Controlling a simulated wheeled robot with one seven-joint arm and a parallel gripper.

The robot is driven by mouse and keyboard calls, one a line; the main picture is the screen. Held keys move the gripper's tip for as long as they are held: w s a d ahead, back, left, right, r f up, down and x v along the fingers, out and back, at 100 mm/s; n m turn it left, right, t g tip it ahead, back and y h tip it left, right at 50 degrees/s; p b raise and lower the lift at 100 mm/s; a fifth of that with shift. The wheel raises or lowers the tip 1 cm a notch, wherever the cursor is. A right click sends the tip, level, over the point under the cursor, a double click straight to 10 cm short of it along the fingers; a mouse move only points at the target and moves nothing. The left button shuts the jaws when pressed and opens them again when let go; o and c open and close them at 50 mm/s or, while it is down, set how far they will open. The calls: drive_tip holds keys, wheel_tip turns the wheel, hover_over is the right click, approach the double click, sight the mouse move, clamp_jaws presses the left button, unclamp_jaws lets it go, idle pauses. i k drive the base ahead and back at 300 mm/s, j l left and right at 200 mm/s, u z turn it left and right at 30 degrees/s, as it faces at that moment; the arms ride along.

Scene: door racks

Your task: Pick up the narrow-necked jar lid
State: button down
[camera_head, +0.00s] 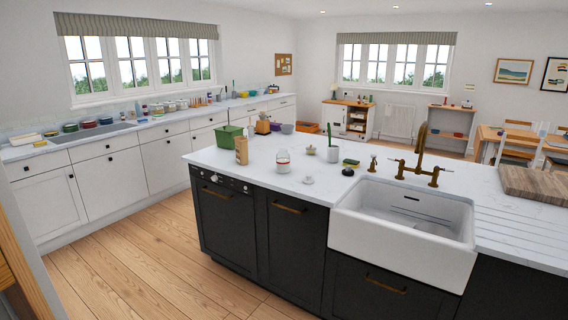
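A small white knobbed piece (308,180) lies on the white island worktop (230,160), near its front edge. It looks like a lid, but it is too small to be sure that it is the narrow-necked jar lid. A clear and white jar-like vessel (283,161) with some red on it stands just behind and left of it. A small dark round item (348,171) lies to its right. My gripper is not in view.
A tan bottle (241,151), a green basket (230,137), a potted cactus (332,150) and a sponge (351,162) stand around on the island. The white sink (400,235) and brass tap (421,150) are to the right. Wooden floor (150,260) is open on the left.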

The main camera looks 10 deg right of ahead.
sight(308, 180)
drive_tip(key=i+u, duration=0.15)
drive_tip(key=i, duration=0.35)
drive_tip(key=i+l+u, duration=0.15)
drive_tip(key=i, duration=0.35)
drive_tip(key=i+u, duration=0.15)
drive_tip(key=i, duration=0.35)
drive_tip(key=i+l+u, duration=0.15)
drive_tip(key=i, duration=0.3)
drive_tip(key=i+l+u, duration=0.15)
drive_tip(key=i+l, duration=0.2)
drive_tip(key=i, duration=0.15)
drive_tip(key=i+l+u, duration=0.15)
drive_tip(key=i, duration=0.3)
drive_tip(key=l, duration=0.1)
